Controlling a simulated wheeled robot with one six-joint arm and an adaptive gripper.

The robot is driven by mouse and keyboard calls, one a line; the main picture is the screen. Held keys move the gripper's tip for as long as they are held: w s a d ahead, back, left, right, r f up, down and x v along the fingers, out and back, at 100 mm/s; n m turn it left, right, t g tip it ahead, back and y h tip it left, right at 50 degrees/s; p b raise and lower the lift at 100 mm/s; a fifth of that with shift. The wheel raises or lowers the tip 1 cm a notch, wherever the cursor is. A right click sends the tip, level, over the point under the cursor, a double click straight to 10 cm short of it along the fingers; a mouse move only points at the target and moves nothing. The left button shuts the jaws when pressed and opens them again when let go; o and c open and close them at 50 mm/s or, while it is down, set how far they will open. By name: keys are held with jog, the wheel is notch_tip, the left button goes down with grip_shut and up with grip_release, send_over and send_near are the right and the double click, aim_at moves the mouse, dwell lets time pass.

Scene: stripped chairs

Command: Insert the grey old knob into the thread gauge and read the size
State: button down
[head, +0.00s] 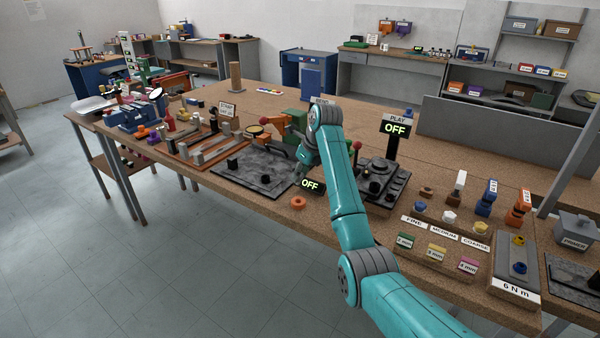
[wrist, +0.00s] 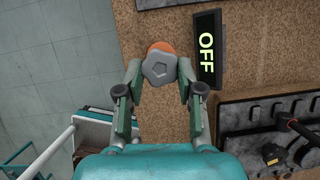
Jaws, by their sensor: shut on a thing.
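The grey knob (wrist: 159,70), with a lobed star-like head, is between the fingertips of my gripper (wrist: 158,73) in the wrist view. My gripper is shut on it. An orange ring (head: 298,202) lies on the bench near the front edge, beside a black display reading OFF (head: 311,185). In the wrist view the orange ring (wrist: 161,46) is partly hidden behind the knob, and the OFF display (wrist: 207,48) stands just right. I cannot tell whether the orange ring is the thread gauge, or how high the knob is above it. The knob cannot be made out in the head view.
A dark slab (head: 255,176) lies left of the ring. A black fixture (head: 384,182) with a red-topped lever stands right, with a second OFF sign (head: 395,128) behind it. Labelled trays (head: 443,240) are further right. The bench's front edge is close by.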

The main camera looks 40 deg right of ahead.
jog(key=shift+f, duration=0.1)
jog(key=shift+f, duration=2.8)
jog(key=shift+f, duration=1.3)
jog(key=c, duration=0.7)
grip_release()
jog(key=shift+o, duration=0.2)
jog(key=shift+s, duration=0.1)
jog(key=v, duration=1.2)
jog(key=shift+f, duration=0.1)
